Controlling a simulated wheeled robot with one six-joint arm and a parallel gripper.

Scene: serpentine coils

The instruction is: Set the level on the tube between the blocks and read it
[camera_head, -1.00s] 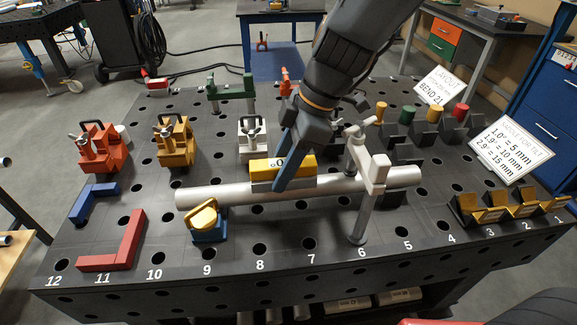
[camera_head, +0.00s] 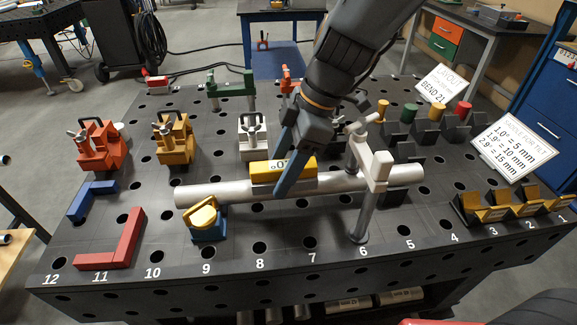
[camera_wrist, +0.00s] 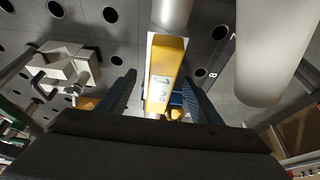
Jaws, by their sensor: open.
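The yellow level (camera_head: 300,165) sits on the long silver tube (camera_head: 225,193). In the wrist view the level (camera_wrist: 168,65) lies lengthwise along the tube, between my two open fingers. Its display seems to read 1.0°, but the digits are small and partly cut. My gripper (camera_head: 280,180) straddles the level; one finger hangs in front of the tube. The tube spans a blue block with a yellow top (camera_head: 207,220) on the left and a pale clamp post (camera_head: 376,170) on the right. What bears the tube's right end is partly hidden by the post.
Red (camera_head: 101,150), yellow (camera_head: 173,143) and white (camera_head: 252,140) clamps stand behind the tube. Blue and red angle pieces lie at left. Dark and yellow V-blocks (camera_head: 483,210) stand at right. A tilt sign (camera_head: 515,145) shows 1.0° = 5 mm, 1.9° = 10 mm, 2.9° = 15 mm.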

